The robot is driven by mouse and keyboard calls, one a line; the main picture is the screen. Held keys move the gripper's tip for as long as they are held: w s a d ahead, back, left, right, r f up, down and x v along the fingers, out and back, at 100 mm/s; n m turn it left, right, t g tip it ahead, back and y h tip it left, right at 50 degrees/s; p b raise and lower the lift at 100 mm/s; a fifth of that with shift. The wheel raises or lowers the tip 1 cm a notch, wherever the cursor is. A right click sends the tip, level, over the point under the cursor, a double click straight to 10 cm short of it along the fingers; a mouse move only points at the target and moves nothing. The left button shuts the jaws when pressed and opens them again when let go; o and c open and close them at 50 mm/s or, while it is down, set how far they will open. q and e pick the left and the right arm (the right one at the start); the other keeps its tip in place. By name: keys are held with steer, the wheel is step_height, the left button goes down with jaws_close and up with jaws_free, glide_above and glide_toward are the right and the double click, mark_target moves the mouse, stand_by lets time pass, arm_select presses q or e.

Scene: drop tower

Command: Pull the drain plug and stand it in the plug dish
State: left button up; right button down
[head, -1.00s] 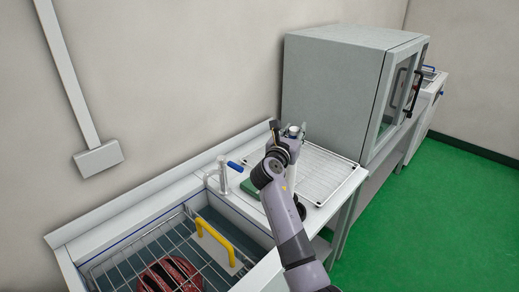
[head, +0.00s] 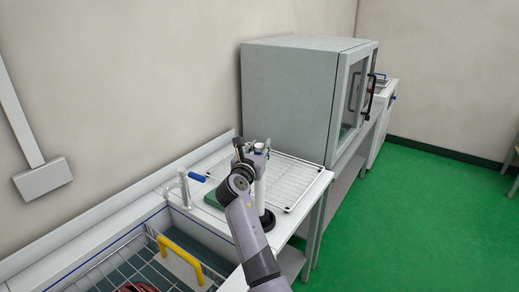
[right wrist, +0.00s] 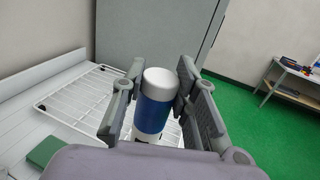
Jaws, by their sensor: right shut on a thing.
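The drain plug appears to be the tall white tube (head: 261,188) in my right gripper (head: 252,150). It stands about upright over the white counter, right of the sink. In the right wrist view its white cap and blue band (right wrist: 153,110) sit between the two fingers of the right gripper (right wrist: 155,95), which is shut on it. A black round piece (head: 267,221) is at the tube's lower end. I cannot tell whether it is the plug's own foot or the plug dish, nor whether it touches the counter. My left gripper is not in view.
A white wire rack (head: 290,180) lies on the counter beside the tube. A green block (head: 212,198) and a tap with a blue lever (head: 197,177) are to its left. The sink holds a wire basket with a yellow handle (head: 178,257). A grey cabinet (head: 285,100) stands behind.

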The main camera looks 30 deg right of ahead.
stand_by(0.7)
steer(key=shift+s+p, duration=0.1)
steer(key=shift+p, duration=0.4)
steer(key=shift+p, duration=0.4)
stand_by(0.5)
steer(key=shift+f+b, duration=0.4)
steer(key=shift+f, duration=0.35)
steer(key=c, duration=1.5)
jaws_free()
steer(key=shift+c, duration=0.2)
steer(key=shift+f, duration=0.1)
steer(key=shift+a, duration=0.1)
